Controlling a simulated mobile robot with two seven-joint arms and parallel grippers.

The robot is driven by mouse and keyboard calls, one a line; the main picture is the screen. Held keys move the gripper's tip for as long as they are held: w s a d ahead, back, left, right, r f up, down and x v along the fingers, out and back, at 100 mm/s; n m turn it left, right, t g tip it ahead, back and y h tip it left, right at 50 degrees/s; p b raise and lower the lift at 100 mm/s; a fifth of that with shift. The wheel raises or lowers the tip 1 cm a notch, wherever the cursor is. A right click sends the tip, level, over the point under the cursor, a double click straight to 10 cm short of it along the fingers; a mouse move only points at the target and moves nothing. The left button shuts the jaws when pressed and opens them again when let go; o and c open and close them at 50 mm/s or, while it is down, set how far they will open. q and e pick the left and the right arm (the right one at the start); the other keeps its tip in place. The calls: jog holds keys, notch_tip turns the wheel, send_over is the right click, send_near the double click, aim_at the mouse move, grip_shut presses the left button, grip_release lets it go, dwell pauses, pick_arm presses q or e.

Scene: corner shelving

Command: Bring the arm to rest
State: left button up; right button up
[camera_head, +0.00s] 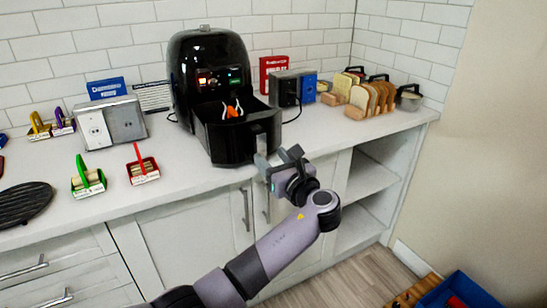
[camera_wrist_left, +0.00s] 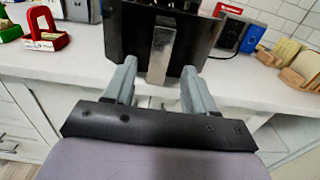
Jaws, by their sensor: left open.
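My left arm (camera_head: 265,255) reaches in from the bottom of the head view, bent at a joint in front of the counter. Its gripper (camera_head: 279,160) is open at the counter's front edge, just before the pulled-out drawer (camera_head: 230,140) of the black air fryer (camera_head: 208,62). In the left wrist view, the two grey fingers (camera_wrist_left: 160,70) are spread, with nothing held between them. The drawer's metal handle (camera_wrist_left: 162,48) shows beyond and between the fingertips; whether they touch it is unclear. My right gripper is not in view.
An orange and white item (camera_head: 232,110) is in the drawer. Bread slices in a wooden rack (camera_head: 372,98) stand right; a silver socket box (camera_head: 108,122), green holder (camera_head: 88,178) and red holder (camera_head: 143,168) stand left. Open shelves (camera_head: 368,178) are below. A blue crate (camera_head: 460,290) is on the floor.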

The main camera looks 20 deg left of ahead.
pick_arm(q)
jog(key=s+d+f+n+g+h, duration=0.1)
jog(key=s+f+n+h, duration=0.5)
jog(key=f, duration=0.7)
jog(key=s+d+f+n+g+h, duration=0.15)
jog(key=s+f+h, duration=0.4)
jog(key=f, duration=0.75)
jog(key=s+f+n+t+h, duration=0.1)
jog(key=s+n+h, duration=0.3)
jog(key=s+n, duration=1.2)
jog(key=s+f, duration=0.1)
jog(key=s, duration=0.4)
jog(key=shift+a+f, duration=0.2)
jog(key=shift+f, duration=0.2)
jog(key=shift+s+t+h, duration=0.1)
jog(key=shift+t+h, duration=0.15)
